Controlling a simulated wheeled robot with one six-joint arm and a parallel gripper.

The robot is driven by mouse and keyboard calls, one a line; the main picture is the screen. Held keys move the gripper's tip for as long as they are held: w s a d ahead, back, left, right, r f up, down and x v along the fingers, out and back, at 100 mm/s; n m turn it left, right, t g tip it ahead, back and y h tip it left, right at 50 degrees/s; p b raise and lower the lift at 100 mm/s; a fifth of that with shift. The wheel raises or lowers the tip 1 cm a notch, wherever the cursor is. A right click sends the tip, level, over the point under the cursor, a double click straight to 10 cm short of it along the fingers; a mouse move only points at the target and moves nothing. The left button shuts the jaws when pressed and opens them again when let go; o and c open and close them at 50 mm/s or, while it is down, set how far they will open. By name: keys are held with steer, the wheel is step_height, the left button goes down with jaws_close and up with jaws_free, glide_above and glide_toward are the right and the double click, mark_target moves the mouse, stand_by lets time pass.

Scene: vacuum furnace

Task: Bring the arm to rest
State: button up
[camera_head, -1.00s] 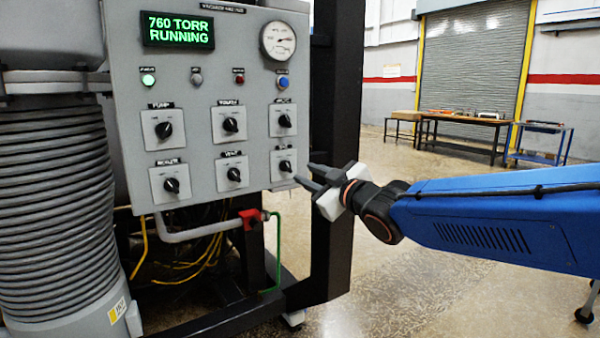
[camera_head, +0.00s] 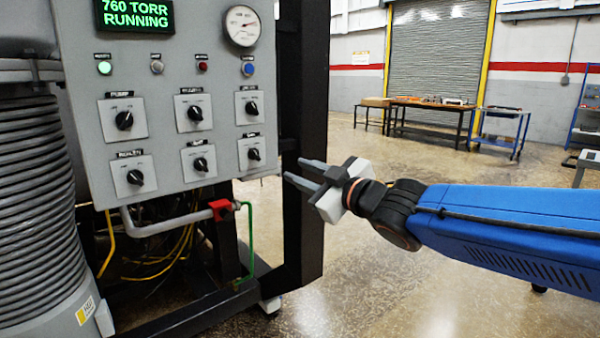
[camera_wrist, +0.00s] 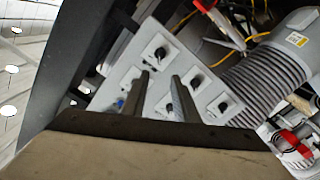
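My gripper (camera_head: 302,172) is in front of the black frame post, just right of the furnace control panel (camera_head: 150,90). Its two fingers are apart with nothing between them, and they point left toward the panel. In the head view a gap separates the fingertips from the nearest knob, the lower right one (camera_head: 254,154). In the wrist view the two fingers (camera_wrist: 160,82) stand apart in front of the panel (camera_wrist: 128,72) and its knobs. My blue arm reaches in from the right edge.
The display (camera_head: 136,15) reads 760 TORR RUNNING, beside a gauge (camera_head: 243,25). A black frame post (camera_head: 302,90) stands right behind my gripper. A ribbed grey hose (camera_head: 40,190) is at left. Tables (camera_head: 430,108) stand far back; the floor (camera_head: 370,270) between is clear.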

steer(key=s+d+f+m+g+h, duration=0.1)
steer(key=s+d+f+m+h, duration=0.35)
steer(key=d, duration=0.45)
steer(key=s+d+f+m+g+h, duration=0.1)
steer(key=d+f+m+h, duration=0.35)
steer(key=d+f, duration=0.4)
steer(key=s+d+f+m+g, duration=0.2)
steer(key=s+f+g, duration=0.2)
steer(key=s+f, duration=0.3)
steer(key=s+d+f+m+g+h, duration=0.1)
steer(key=s+f, duration=0.5)
steer(key=s, duration=0.6)
steer(key=d+m+g, duration=0.1)
steer(key=d+g, duration=0.1)
steer(key=g, duration=0.1)
steer(key=shift+d+f, duration=0.2)
steer(key=shift+f, duration=0.15)
